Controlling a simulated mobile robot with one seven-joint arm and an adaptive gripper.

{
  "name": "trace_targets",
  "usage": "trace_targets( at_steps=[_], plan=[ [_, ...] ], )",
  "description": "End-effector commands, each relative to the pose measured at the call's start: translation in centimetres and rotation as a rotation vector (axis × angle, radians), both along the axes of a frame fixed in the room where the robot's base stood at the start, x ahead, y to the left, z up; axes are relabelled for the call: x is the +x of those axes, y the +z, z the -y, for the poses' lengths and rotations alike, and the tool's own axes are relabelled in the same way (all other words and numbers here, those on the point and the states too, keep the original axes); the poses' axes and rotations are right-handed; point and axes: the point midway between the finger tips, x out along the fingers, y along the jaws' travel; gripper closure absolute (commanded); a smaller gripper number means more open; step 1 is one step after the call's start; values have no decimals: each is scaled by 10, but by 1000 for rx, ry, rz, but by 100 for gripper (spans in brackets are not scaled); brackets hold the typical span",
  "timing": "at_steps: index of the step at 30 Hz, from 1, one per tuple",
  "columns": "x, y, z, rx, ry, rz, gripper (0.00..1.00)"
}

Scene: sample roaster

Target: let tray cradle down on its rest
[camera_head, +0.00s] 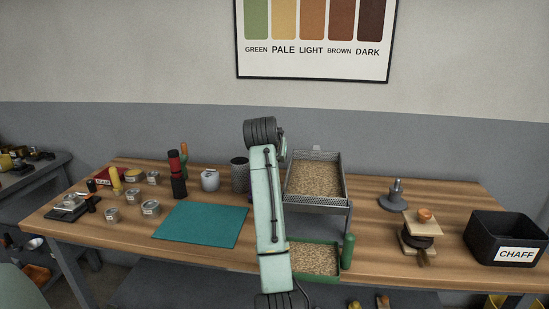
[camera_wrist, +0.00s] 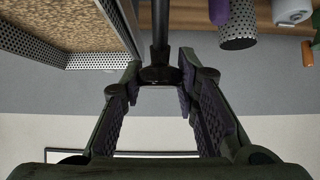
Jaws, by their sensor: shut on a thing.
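The tray cradle (camera_head: 344,186) is a grey metal frame with perforated sides, holding a bed of beans, right of my arm in the head view. It stands above the bench on supports; I cannot tell whether it touches its rest. Its perforated wall (camera_wrist: 98,60) shows at the left in the wrist view. My gripper (camera_wrist: 160,78) is shut on the end of a dark rod (camera_wrist: 160,30) between its fingers. Where the rod joins the cradle is out of sight. In the head view my arm hides the gripper.
A perforated cylinder (camera_head: 239,176) stands left of my arm. A black chaff bin (camera_head: 507,238) and a sample stand (camera_head: 424,237) are right. The teal mat (camera_head: 200,224) is bare.

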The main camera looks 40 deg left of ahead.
Motion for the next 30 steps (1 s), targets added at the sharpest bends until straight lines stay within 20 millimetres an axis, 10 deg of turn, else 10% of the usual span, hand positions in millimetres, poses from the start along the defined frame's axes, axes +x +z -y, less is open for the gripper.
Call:
trace_targets(
  at_steps=[5, 6, 15, 30],
  plan=[
    [1, -3, 0, -2, -1, -2, 100],
    [1, -3, 0, -2, -1, -2, 71],
    [1, -1, 0, -1, 0, -1, 52],
    [-16, 16, 10, 2, 0, 3, 52]
  ],
)
